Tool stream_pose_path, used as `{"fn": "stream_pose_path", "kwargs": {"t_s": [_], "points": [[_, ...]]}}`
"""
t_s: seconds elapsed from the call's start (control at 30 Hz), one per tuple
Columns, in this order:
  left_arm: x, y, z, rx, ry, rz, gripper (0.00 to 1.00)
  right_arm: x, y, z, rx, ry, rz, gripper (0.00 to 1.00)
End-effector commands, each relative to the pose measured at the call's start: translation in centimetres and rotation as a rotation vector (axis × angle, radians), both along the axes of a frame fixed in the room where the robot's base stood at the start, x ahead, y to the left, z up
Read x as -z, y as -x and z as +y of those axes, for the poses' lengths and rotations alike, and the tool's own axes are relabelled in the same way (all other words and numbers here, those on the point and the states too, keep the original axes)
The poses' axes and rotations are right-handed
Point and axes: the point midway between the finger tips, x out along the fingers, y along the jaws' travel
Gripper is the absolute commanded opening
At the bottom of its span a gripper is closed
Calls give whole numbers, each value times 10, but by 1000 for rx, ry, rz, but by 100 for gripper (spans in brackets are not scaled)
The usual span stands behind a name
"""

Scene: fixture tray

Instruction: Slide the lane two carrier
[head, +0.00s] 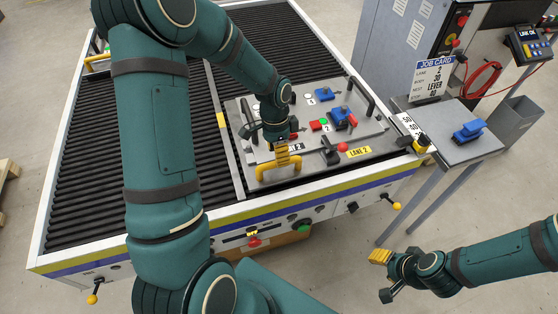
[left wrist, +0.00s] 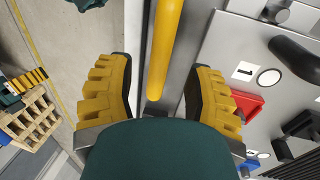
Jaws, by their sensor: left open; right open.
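The lane two carrier (head: 318,160) is a grey plate on the right-hand roller lane, with a yellow "LANE 2" label. It bears blue and red fixtures, numbered labels and dark side handles. A yellow bar handle (head: 262,165) rises at its front left. My left gripper (head: 281,152) is over this handle, pointing down. In the left wrist view, its ribbed yellow fingers (left wrist: 160,95) stand wide apart, with the yellow bar (left wrist: 167,45) between them and gaps on both sides. My right gripper (head: 383,275) is open and empty, over the floor at lower right.
A job card (head: 434,67) stands on a grey side table (head: 480,150) with a blue part (head: 469,131). A yellow-black stop (head: 421,144) sits by the carrier's right end. The left roller lane (head: 75,150) is empty. Yellow-knobbed levers (head: 395,205) stick out in front.

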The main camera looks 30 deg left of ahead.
Motion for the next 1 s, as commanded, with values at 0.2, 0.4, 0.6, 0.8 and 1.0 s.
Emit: {"fn": "stream_pose_path", "kwargs": {"t_s": [0.2, 0.4, 0.6, 0.8, 1.0], "points": [[24, 4, -4, 1, 1, 2, 52, 2, 0, 0, 0, 1, 0, 47], [30, 4, -4, 0, 0, 0, 52, 3, 0, 0, 0, 1, 0, 47], [29, 4, -4, 0, 0, 0, 55, 3, 0, 0, 0, 1, 0, 47], [29, 4, -4, 0, 1, -1, 0, 3, 0, 0, 0, 0, 0, 47], [30, 4, -5, 0, 1, 1, 0, 3, 0, 0, 0, 0, 0, 47]]}}
